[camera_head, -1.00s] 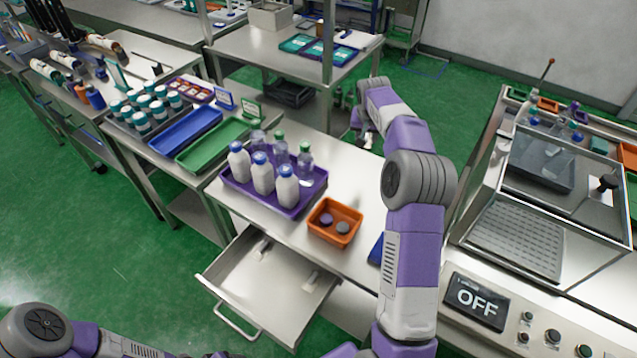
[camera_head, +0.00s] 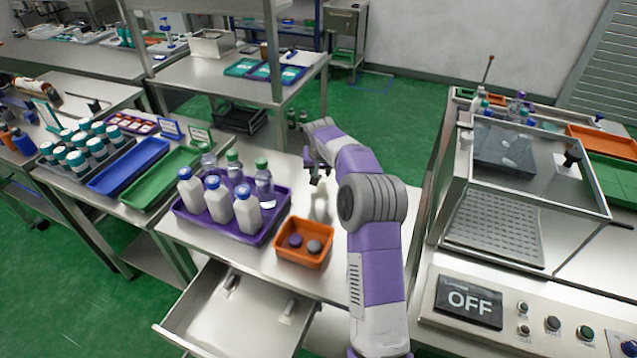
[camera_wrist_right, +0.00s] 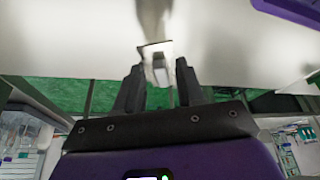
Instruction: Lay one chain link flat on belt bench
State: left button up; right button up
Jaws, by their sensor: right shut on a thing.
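My right gripper (camera_head: 318,174) is over the far part of the middle steel bench (camera_head: 330,210), to the right of the purple tray. In the right wrist view its two dark fingers (camera_wrist_right: 160,85) are shut on a small pale grey piece, seemingly the chain link (camera_wrist_right: 158,62). The link sits between the fingertips, and in that view it overlaps the bench's edge. A dark reflection or shadow lies on the bench top beyond it. I cannot tell whether the link touches the bench. My left gripper is out of view.
The purple tray (camera_head: 181,213) holds several bottles. An orange bin (camera_head: 300,258) with two round pieces stands in front of it. An open drawer (camera_head: 235,310) juts from the bench front. A machine with an OFF display (camera_head: 469,302) stands at the right. Bare bench lies around the gripper.

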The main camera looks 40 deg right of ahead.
jog(key=shift+f+b, duration=0.4)
jog(key=shift+f, duration=1.35)
jog(key=shift+f, duration=0.1)
jog(key=shift+f, duration=0.15)
jog(key=o, duration=1)
jog(key=shift+o, duration=0.2)
jog(key=shift+a+r, duration=0.1)
jog(key=shift+r, duration=0.45)
jog(key=p+v, duration=0.2)
jog(key=v, duration=0.9)
jog(key=shift+r, duration=0.2)
